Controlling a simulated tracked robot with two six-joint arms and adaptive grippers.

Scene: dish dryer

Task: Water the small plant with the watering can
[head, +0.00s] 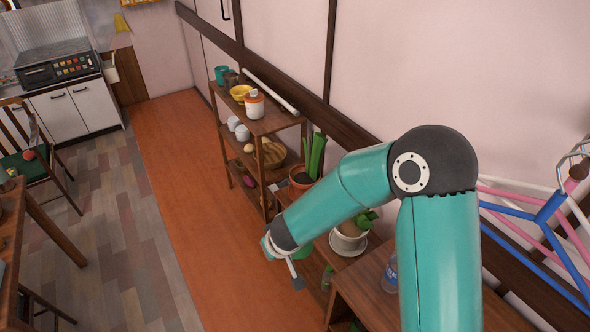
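My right arm reaches in from the lower right, and its gripper (292,268) hangs low in front of the shelves, partly hidden by its own wrist. I cannot tell whether its fingers are open or shut. A small plant (366,219) with green leaves stands in a white pot (348,240) on a saucer, to the right of the gripper and partly behind my forearm. A taller plant (315,155) stands in a brown pot (301,178) behind the forearm. A green thing shows beside the gripper, too hidden to identify. No watering can is clearly visible. My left gripper is out of view.
A wooden shelf (273,121) with cups, a yellow bowl (240,93) and a white-orange jar (254,104) stands along the wall. A bottle (390,274) is beside my arm. Coloured hangers (545,215) are at right. The orange floor strip (178,170) is clear.

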